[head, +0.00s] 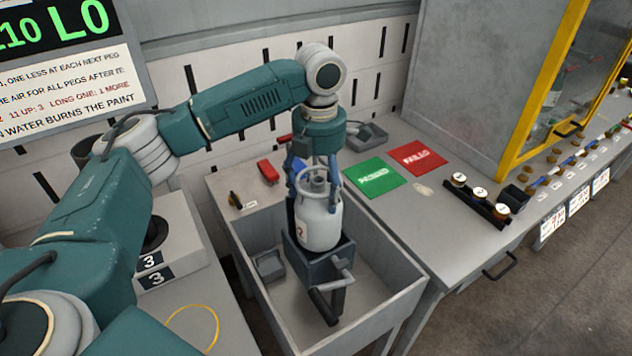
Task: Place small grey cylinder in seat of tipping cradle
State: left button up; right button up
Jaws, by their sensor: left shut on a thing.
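The small grey cylinder (318,222) is a light gas bottle with a collar on top and a red mark on its side. It stands upright at the tipping cradle (315,272), a dark grey box-like holder with a handle. Its lower end is hidden by the cradle's front wall, so I cannot tell whether it rests on the seat floor. My left gripper (314,180) comes down from above and is shut on the cylinder near its collar. My right gripper is not in view.
The cradle stands in a grey open-topped trough (392,304) with raised walls. Green (375,178) and red (418,157) mats lie on the bench behind. A peg rack (480,199) stands to the right. A yellow-framed enclosure (535,90) is at back right.

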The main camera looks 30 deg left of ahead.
pick_arm(q)
jog(key=shift+f+p, duration=0.35)
jog(key=shift+f, duration=4.6)
jog(key=shift+f, duration=0.1)
jog(key=o, duration=1.9)
jog(key=shift+s, duration=0.1)
jog(key=shift+o, duration=0.2)
notch_tip(320, 180, up, 12)
jog(key=shift+r+b, duration=0.1)
jog(key=shift+b, duration=0.35)
